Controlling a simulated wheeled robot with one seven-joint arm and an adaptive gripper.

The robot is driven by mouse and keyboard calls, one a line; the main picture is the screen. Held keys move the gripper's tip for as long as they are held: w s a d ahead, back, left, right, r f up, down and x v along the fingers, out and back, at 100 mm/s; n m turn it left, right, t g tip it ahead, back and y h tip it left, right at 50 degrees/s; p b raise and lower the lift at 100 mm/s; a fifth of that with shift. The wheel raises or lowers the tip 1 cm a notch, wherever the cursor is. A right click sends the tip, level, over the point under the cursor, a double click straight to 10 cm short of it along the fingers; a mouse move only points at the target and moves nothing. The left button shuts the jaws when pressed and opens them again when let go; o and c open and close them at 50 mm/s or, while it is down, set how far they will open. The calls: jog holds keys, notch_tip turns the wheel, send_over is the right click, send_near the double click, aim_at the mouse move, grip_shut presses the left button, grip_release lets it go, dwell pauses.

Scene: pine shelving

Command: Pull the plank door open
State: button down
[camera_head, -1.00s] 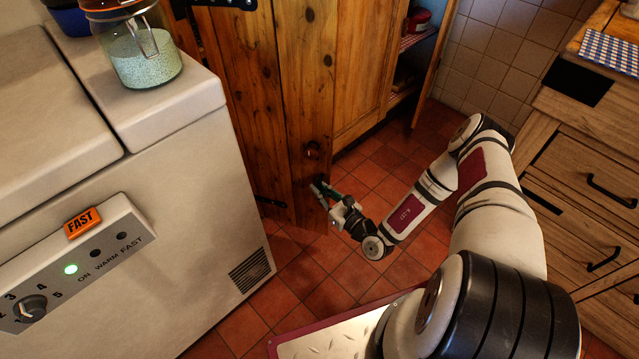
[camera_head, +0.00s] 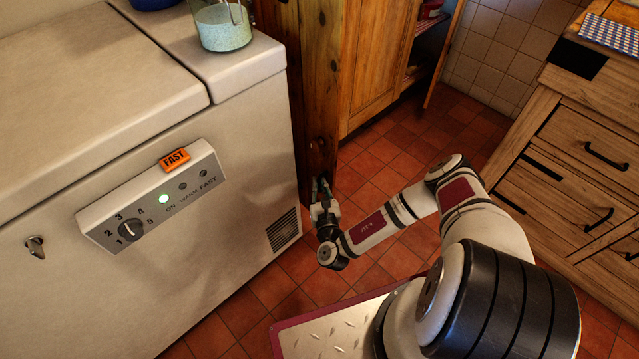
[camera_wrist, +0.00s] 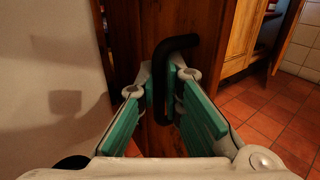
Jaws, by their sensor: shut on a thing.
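The plank door (camera_head: 322,85) stands open beside the white freezer and shows at a steep angle in the head view. Its wood fills the middle of the wrist view (camera_wrist: 135,30). A black bent handle (camera_wrist: 178,43) stands out from the door. My gripper (camera_head: 322,190) is at the door's lower part, and in the wrist view its green-padded fingers (camera_wrist: 167,98) are shut around the handle's upright part. In the head view the handle is mostly hidden by the gripper.
The white freezer (camera_head: 235,220) is close on the left of the door. A glass jar (camera_head: 222,28) stands on it. The wooden cabinet (camera_head: 375,60) is behind the door. A drawer unit (camera_head: 560,190) stands at the right. Red floor tiles (camera_head: 395,155) between are clear.

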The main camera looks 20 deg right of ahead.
dwell(0.3)
jog(key=c, duration=1.7)
grip_release()
jog(key=s+a, duration=0.1)
jog(key=s, duration=0.6)
jog(key=shift+s+a, duration=0.15)
jog(key=shift+s, duration=0.05)
